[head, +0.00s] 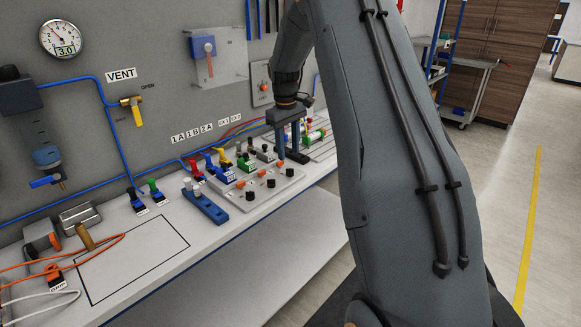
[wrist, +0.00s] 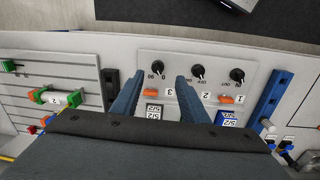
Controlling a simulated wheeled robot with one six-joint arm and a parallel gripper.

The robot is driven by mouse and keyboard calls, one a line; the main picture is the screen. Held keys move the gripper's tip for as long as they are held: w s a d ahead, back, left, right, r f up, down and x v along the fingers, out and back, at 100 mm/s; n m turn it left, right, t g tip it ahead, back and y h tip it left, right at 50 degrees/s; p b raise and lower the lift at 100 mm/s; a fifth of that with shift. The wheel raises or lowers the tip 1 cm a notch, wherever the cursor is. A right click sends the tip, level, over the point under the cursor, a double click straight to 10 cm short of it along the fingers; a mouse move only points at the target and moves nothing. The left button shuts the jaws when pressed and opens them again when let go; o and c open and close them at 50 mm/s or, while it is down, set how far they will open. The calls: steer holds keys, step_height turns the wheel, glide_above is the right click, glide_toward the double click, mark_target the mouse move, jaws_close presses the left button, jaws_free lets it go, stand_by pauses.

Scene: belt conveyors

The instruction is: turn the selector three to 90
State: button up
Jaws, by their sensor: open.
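The selector three (wrist: 157,67) is a black round knob with a white pointer mark, the leftmost of three knobs in the wrist view. A label 3 stands below it, and small scale marks surround it. I cannot tell its exact setting. In the head view, selector three (head: 288,172) is the knob closest to my gripper (head: 289,158). My gripper is open and empty, with its fingers pointing down at the panel. In the wrist view, the fingertips of my gripper (wrist: 159,79) appear on either side of the knob; I cannot tell whether they touch it.
Two similar knobs, the middle one (wrist: 197,72) and the right one (wrist: 237,75), sit close by. Orange parts (wrist: 152,97) and valve blocks lie behind them. A blue bar (wrist: 275,95) stands to the right. A rail with a green-ended cylinder (wrist: 55,97) lies to the left.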

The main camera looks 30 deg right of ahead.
mark_target(289, 169)
steer(key=shift+w+d+f, duration=0.1)
steer(key=shift+d+f, duration=0.1)
steer(key=shift+f, duration=0.1)
steer(key=shift+w+d+f+p, duration=0.1)
steer(key=shift+f+p, duration=0.55)
steer(key=shift+f, duration=1.15)
steer(key=shift+d+f+p, duration=0.1)
steer(key=shift+f+p, duration=0.55)
steer(key=shift+f, duration=1.15)
jaws_close()
steer(key=shift+m, duration=0.3)
steer(key=m+b, duration=0.3)
steer(key=m, duration=0.2)
steer(key=shift+w+b, duration=0.15)
steer(key=shift+b, duration=0.15)
steer(key=m+b, duration=0.2)
steer(key=m, duration=0.4)
steer(key=shift+a+g, duration=0.1)
steer(key=shift+g, duration=0.2)
steer(key=shift+m, duration=0.3)
